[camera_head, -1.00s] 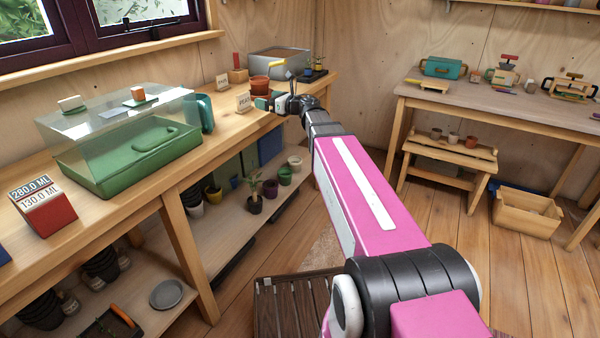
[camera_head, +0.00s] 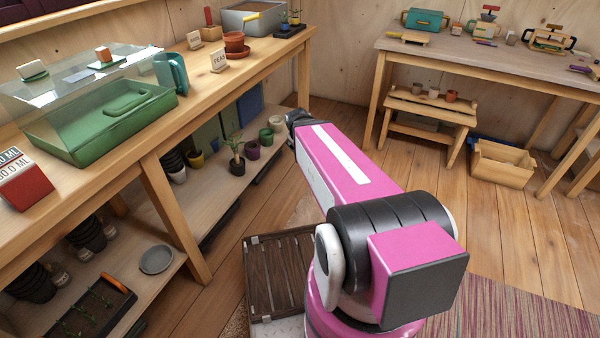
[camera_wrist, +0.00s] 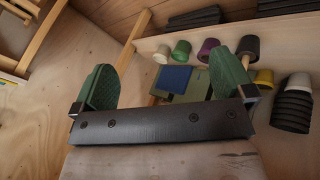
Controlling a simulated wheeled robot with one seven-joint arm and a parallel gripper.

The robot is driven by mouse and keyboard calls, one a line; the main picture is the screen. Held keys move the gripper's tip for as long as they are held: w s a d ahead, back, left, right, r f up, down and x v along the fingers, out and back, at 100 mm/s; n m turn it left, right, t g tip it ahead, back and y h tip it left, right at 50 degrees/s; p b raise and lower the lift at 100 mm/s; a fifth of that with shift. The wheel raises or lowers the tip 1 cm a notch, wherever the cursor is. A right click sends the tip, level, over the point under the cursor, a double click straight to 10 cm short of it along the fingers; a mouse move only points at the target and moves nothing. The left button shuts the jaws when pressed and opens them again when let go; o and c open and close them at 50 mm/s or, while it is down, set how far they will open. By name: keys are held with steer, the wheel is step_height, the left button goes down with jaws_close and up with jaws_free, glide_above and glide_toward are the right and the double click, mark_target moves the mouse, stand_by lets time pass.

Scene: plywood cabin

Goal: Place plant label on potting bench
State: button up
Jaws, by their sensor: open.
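The plant label, a small white card reading "PEAS" (camera_head: 218,61), stands upright on the wooden bench (camera_head: 205,92) at the left of the head view, in front of the terracotta pot. Nothing of mine touches it. My gripper is below bench height, beside the lower shelf; the arm's far end hides most of it in the head view. In the wrist view my gripper (camera_wrist: 163,65) shows two green fingers spread wide with nothing between them. The label is not visible in the wrist view.
A terracotta pot (camera_head: 235,42), a teal jug (camera_head: 171,72) and a green tray with a clear lid (camera_head: 100,128) stand on the bench. Small pots (camera_head: 252,149) line the lower shelf close to my arm's end. Another table (camera_head: 470,62) is at the right, with open floor between.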

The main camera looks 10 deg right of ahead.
steer(key=s+a+f+m+g+y, duration=0.1)
steer(key=s+a+f+m+g, duration=0.1)
steer(key=s, duration=0.4)
steer(key=s+a+f+m+g+y, duration=0.1)
steer(key=s+f+m+g, duration=0.2)
steer(key=s, duration=0.3)
steer(key=shift+a+f+g+y, duration=0.25)
steer(key=shift+a+g+y, duration=0.15)
steer(key=shift+g, duration=0.1)
